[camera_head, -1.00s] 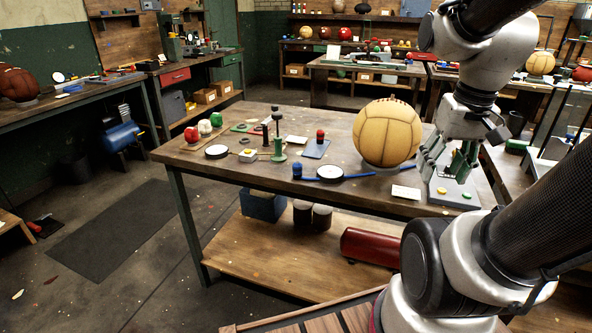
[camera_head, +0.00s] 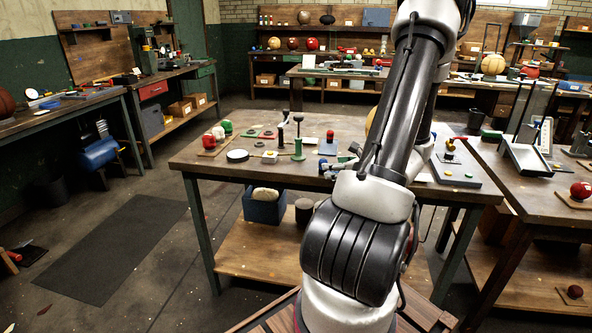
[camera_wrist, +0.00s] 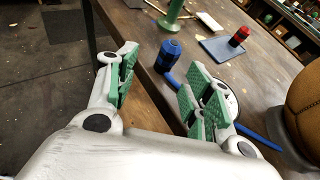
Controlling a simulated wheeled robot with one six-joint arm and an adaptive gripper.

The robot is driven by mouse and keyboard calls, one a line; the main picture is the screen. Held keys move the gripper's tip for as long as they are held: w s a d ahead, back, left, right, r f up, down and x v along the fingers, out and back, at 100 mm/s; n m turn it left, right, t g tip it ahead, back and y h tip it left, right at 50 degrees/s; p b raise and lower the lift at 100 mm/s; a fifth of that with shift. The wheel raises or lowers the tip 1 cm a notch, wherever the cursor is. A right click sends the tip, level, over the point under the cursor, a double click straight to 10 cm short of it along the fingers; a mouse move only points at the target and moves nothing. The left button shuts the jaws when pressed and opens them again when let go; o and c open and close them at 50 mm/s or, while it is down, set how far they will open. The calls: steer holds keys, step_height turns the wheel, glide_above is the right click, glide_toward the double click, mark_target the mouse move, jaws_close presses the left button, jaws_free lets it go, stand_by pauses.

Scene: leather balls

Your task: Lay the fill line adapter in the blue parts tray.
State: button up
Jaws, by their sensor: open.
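A blue cylindrical fitting (camera_wrist: 170,52), which looks like the fill line adapter, sits near the table's front edge in the wrist view. It also shows in the head view (camera_head: 324,168). A blue hose lies close by; I cannot tell if they join. My gripper (camera_wrist: 164,68) is open, its green-padded fingers apart on either side of the fitting's near side, with nothing held. A flat blue-grey tray (camera_wrist: 222,47) lies beyond, to the right, with a red-topped dark piece (camera_wrist: 239,35) on it. The tray is also in the head view (camera_head: 328,149).
A white-faced gauge (camera_wrist: 228,100) and the blue hose (camera_wrist: 262,139) lie right of the fitting. A brown ball (camera_wrist: 308,100) is at the right edge. A green stand (camera_wrist: 174,14) is behind. A blue bin (camera_head: 264,208) sits on the lower shelf.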

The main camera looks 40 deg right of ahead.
mark_target(326, 162)
steer(key=shift+m+h, duration=0.3)
steer(key=shift+m, duration=0.2)
steer(key=x, duration=0.5)
steer(key=d+r+x, duration=0.1)
steer(key=x, duration=0.2)
steer(key=shift+w, duration=0.4)
steer(key=shift+r, duration=0.1)
jaws_close()
